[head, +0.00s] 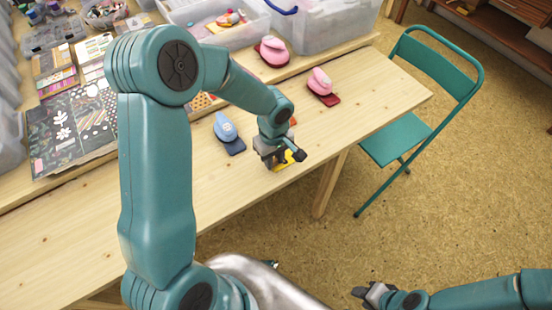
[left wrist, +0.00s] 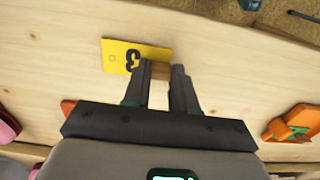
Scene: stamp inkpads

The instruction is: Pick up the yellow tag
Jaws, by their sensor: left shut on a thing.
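The yellow tag (left wrist: 125,55) bears a black "3" and a small hole. It is flat at the front edge of the wooden table, and in the head view a strip of it (head: 286,167) shows under my left gripper (head: 283,158). In the left wrist view my left gripper (left wrist: 162,70) has its fingers at the tag's edge by the number, with a small brownish patch between them. It is shut on the tag, and the fingers hide that edge. My right gripper (head: 372,294) is low at the bottom, away from the table; its jaw opening is unclear.
A blue stamp on a dark pad (head: 228,134) stands left of my left gripper. Pink stamps (head: 320,82) (head: 273,50) stand farther back. Plastic bins (head: 325,25) and patterned cards (head: 75,125) lie behind. A green folding chair (head: 405,140) stands right of the table.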

